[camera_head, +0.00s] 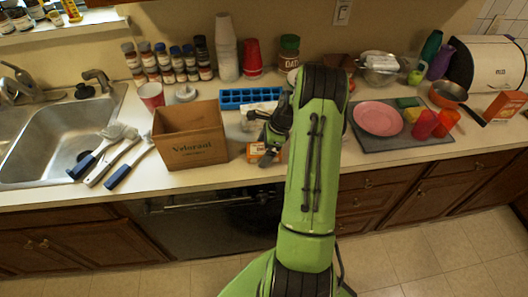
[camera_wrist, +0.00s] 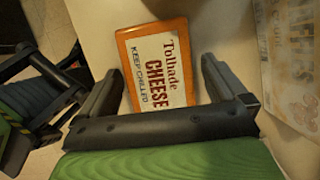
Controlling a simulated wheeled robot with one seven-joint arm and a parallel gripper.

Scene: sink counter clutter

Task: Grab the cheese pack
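The cheese pack (camera_wrist: 168,84) is a flat orange-edged pack with a white label reading "Tolhade CHEESE". It lies face up on the counter. In the head view, its orange side (camera_head: 256,153) shows near the counter's front edge, partly hidden by my gripper (camera_head: 266,146). In the wrist view, my gripper (camera_wrist: 161,65) is open, with one finger toward each side of the pack. The near end of the pack reaches between the fingers. I see gaps at the fingers; contact is not clear.
A cardboard box (camera_head: 190,138) stands just left of the pack. A pale printed package (camera_wrist: 292,60) lies to the right in the wrist view. A blue ice tray (camera_head: 236,98) is behind. A dark board (camera_head: 372,141) with a pink plate (camera_head: 378,117) is to the right.

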